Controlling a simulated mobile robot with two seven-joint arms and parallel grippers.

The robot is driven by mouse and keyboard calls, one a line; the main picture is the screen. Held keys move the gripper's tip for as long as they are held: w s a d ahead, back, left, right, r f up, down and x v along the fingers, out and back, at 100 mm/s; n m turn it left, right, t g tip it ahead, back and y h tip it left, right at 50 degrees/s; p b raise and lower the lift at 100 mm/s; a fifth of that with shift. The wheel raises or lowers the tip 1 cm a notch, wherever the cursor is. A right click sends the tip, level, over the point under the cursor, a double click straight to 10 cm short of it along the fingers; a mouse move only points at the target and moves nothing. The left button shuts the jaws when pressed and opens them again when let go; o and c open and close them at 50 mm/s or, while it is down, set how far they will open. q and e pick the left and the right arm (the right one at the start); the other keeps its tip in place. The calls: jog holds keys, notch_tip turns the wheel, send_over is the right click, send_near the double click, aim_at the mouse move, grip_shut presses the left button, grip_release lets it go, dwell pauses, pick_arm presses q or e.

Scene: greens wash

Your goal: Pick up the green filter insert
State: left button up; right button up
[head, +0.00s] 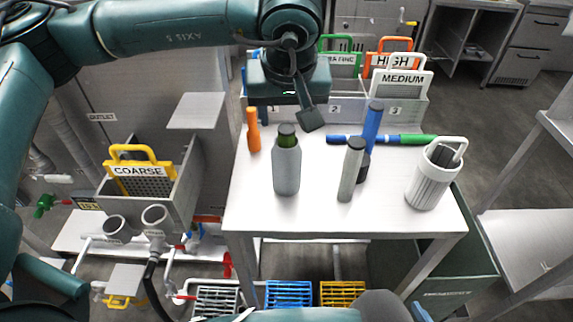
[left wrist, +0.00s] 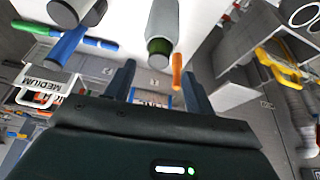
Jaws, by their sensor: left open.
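The green filter insert (head: 343,62) stands at the back of the table, with its green handle up and a white label ending in "RA FINE". Its left part is hidden behind my left arm. My left gripper (head: 287,112) is open and empty, in front of and left of the green insert, over the back of the table. In the left wrist view the two fingers (left wrist: 158,88) stand apart, with a partly hidden blue labelled item beyond them. I cannot make out the green insert in that view. My right gripper is not in view.
The orange HIGH insert (head: 388,62) and white MEDIUM insert (head: 402,82) stand right of the green one. A grey bottle (head: 286,170), a grey cylinder (head: 351,172), an orange marker (head: 254,130) and a white ribbed cup (head: 432,182) stand on the table. The yellow COARSE insert (head: 140,171) is in a grey bin.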

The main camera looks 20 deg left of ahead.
aim_at(287, 131)
pick_arm(q)
jog(key=x, duration=0.2)
jog(key=p+x, duration=0.1)
jog(key=x, duration=0.2)
jog(key=shift+s+d, duration=0.15)
jog(key=shift+s, duration=0.1)
jog(key=shift+c, duration=0.5)
grip_shut()
